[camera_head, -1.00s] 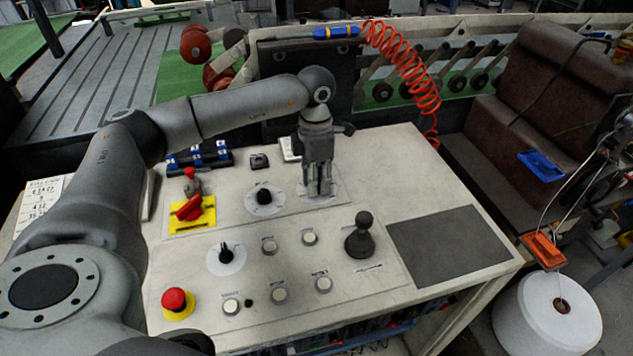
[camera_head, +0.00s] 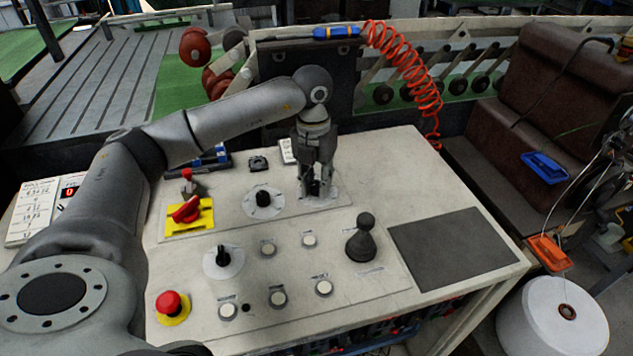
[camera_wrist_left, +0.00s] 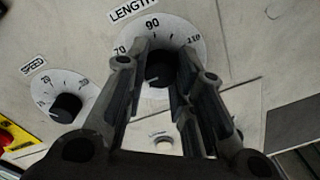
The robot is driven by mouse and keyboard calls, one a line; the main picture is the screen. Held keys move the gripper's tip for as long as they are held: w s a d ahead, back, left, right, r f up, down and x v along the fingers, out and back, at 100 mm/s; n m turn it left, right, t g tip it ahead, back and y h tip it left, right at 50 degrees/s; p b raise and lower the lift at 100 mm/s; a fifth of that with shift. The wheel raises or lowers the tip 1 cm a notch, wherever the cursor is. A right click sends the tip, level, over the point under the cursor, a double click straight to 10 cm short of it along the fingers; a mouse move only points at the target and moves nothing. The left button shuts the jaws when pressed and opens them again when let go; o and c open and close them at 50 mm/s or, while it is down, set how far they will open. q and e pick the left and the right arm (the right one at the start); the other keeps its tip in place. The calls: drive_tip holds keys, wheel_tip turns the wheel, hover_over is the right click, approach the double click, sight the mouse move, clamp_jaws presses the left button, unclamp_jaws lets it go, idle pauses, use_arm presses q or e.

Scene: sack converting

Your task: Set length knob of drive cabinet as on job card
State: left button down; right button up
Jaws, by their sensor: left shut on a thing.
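The length knob (camera_wrist_left: 160,72) is a black knob on a white dial (camera_wrist_left: 190,36) marked 70, 90 and a partly hidden number at right, under the word LENGTH. My left gripper (camera_wrist_left: 162,62) points down with its two fingers on either side of this knob, shut on it. In the head view my left gripper (camera_head: 317,192) hides most of the knob, and only the dial's edge (camera_head: 333,189) shows. The knob's pointer is hard to read. The job card (camera_head: 33,212) stands at the far left, its handwriting too small to read. My right gripper is out of view.
Left of the length dial is the speed knob (camera_head: 263,197). A red switch on a yellow plate (camera_head: 187,212), a red stop button (camera_head: 171,304), a black joystick (camera_head: 361,240) and several white buttons surround it. A grey mat (camera_head: 455,245) lies clear at right.

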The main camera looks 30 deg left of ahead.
sight(314, 184)
use_arm(q)
drive_tip(key=shift+n, duration=1.5)
drive_tip(key=c, duration=1.2)
unclamp_jaws()
drive_tip(key=r, duration=1.2)
drive_tip(key=shift+s+a, duration=0.15)
drive_tip(key=shift+a, duration=0.05)
